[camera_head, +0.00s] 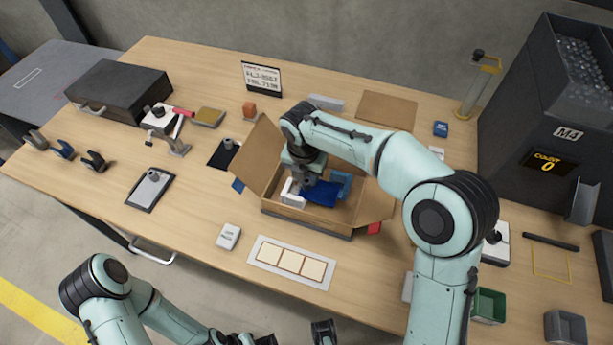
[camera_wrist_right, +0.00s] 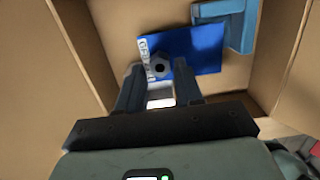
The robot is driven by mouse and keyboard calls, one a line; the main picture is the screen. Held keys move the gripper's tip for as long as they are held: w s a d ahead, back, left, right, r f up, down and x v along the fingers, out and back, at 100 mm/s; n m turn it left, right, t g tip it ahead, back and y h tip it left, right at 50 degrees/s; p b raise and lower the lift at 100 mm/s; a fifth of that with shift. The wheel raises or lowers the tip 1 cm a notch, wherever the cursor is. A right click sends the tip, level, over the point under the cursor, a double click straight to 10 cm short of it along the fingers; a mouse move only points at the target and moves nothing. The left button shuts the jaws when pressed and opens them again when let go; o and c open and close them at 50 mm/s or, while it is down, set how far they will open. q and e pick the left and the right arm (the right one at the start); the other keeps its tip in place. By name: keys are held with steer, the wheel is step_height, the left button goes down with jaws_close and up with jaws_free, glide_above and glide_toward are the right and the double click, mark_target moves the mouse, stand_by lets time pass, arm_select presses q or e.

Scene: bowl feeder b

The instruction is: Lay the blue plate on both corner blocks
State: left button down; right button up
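The blue plate (camera_head: 321,195) lies inside the open cardboard box, between a white corner block (camera_head: 289,193) on the left and a blue corner block (camera_head: 342,181) on the right. In the right wrist view the plate (camera_wrist_right: 205,48) has a dark knob and a white label; the blue block (camera_wrist_right: 237,22) is at its upper right corner. I cannot tell whether the plate rests on either block. My right gripper (camera_wrist_right: 157,72) is open, its fingers on either side of the knob with gaps visible. My left gripper (camera_head: 294,335) is partly cut off at the bottom edge.
The cardboard box (camera_head: 300,222) has raised flaps around its opening. A white tray with square pads (camera_head: 256,249) and a small white box (camera_head: 228,236) stand in front. A dark feeder machine (camera_head: 545,120) stands at the right.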

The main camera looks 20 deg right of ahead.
mark_target(304, 192)
step_height(304, 192, up, 10)
steer(key=s+p, duration=0.1)
steer(key=shift+a+r+p, duration=0.15)
steer(key=shift+a+p, duration=0.15)
steer(key=shift+a, duration=0.1)
